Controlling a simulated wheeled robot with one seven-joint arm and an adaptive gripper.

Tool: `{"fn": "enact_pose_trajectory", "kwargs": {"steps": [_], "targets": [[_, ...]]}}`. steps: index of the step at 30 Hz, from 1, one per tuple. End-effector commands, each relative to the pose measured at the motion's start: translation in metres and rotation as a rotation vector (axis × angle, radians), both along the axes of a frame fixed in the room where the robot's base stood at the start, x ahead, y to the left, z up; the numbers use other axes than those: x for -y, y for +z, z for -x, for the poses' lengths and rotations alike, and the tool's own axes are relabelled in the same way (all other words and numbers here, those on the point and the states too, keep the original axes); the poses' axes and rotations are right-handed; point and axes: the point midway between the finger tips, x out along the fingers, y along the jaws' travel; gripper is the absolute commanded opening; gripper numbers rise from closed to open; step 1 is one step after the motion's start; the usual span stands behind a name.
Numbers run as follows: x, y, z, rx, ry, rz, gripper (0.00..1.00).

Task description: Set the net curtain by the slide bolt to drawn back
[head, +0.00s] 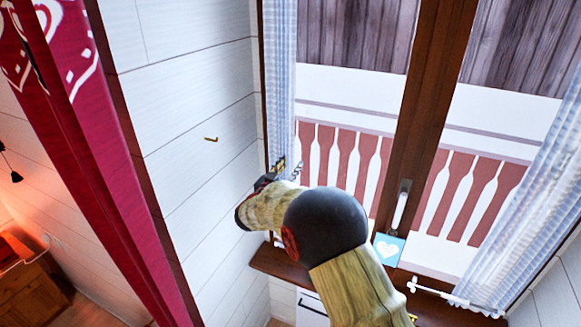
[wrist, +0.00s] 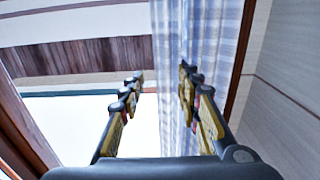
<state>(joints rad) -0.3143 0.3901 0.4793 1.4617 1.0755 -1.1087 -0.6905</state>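One blue-and-white checked net curtain (head: 281,60) hangs as a narrow strip at the window's left side. Another checked curtain (head: 535,190) hangs at the right and slants down. My gripper (head: 284,170) is at the left curtain, partly hidden behind my arm in the head view. In the wrist view my gripper (wrist: 161,75) is open, and the left curtain (wrist: 212,50) hangs behind and between its fingers, mostly towards the right finger. Contact cannot be told. A white rod-like fitting (head: 455,298) near the right curtain's bottom may be the slide bolt; I cannot tell surely.
The window frame (head: 420,110) has a white handle (head: 400,205). A blue heart card (head: 388,249) is below it. A small brass hook (head: 210,139) sits on the white plank wall. A red patterned curtain (head: 95,170) hangs at the left. The dark sill (head: 275,264) runs below.

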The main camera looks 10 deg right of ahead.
Motion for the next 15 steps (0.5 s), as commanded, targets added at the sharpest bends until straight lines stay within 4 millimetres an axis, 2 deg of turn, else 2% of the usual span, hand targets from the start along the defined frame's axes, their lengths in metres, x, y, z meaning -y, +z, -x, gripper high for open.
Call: {"fn": "enact_pose_trajectory", "kwargs": {"steps": [8,11,15], "targets": [[-0.003,-0.001,0.004,-0.001,0.0,0.0,0.33],[-0.01,-0.001,0.014,-0.001,0.001,0.0,0.33],[-0.026,-0.001,0.036,-0.001,0.003,0.0,0.33]]}}
